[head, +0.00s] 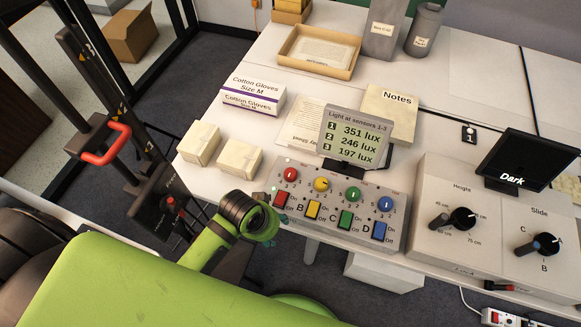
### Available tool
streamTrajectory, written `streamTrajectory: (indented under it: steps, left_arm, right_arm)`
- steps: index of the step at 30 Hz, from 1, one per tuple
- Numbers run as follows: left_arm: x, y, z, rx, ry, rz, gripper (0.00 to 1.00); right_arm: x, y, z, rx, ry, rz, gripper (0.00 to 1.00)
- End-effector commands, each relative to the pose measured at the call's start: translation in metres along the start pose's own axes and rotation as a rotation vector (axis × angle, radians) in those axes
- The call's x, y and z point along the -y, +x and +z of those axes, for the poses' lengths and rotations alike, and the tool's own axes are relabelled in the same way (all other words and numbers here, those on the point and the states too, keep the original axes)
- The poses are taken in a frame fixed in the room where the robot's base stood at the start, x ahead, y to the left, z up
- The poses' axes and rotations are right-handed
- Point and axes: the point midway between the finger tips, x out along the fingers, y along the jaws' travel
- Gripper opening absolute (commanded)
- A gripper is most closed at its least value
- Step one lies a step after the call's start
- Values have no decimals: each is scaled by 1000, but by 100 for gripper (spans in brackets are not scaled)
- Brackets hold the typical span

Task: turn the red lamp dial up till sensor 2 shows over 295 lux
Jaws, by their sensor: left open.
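The control panel (335,222) on the table has a row of round dials: the red dial (290,174) at the left, then yellow, green and blue. A coloured switch stands below each, the red switch (281,199) at the left. The display (354,138) behind the panel reads 351 lux for sensor 1, 246 lux for sensor 2 and 197 lux for sensor 3. My left gripper (275,203) is at the panel's left front corner, below the red dial and apart from it. It is open, mostly hidden behind my dark wrist. My right gripper is out of view.
Small cream boxes (239,159) and a glove box (253,95) stand left of the panel. To the right are a Height and Slide control box (490,225) and a dark screen (531,160). A stand with a red handle (104,146) is at the left.

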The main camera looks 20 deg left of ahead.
Motion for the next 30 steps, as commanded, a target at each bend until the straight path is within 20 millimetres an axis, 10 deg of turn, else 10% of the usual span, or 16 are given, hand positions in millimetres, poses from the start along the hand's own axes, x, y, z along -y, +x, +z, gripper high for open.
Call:
streamTrajectory:
  steps: [4,17,30]
  left_arm:
    - [-14,-34,-25,-14,46,31,58]
    - [-30,-25,-81,65,156,83,58]
    - [28,-41,-167,253,182,-37,58]
  right_arm:
    - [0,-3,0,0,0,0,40]
    - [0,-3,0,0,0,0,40]
    - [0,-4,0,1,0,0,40]
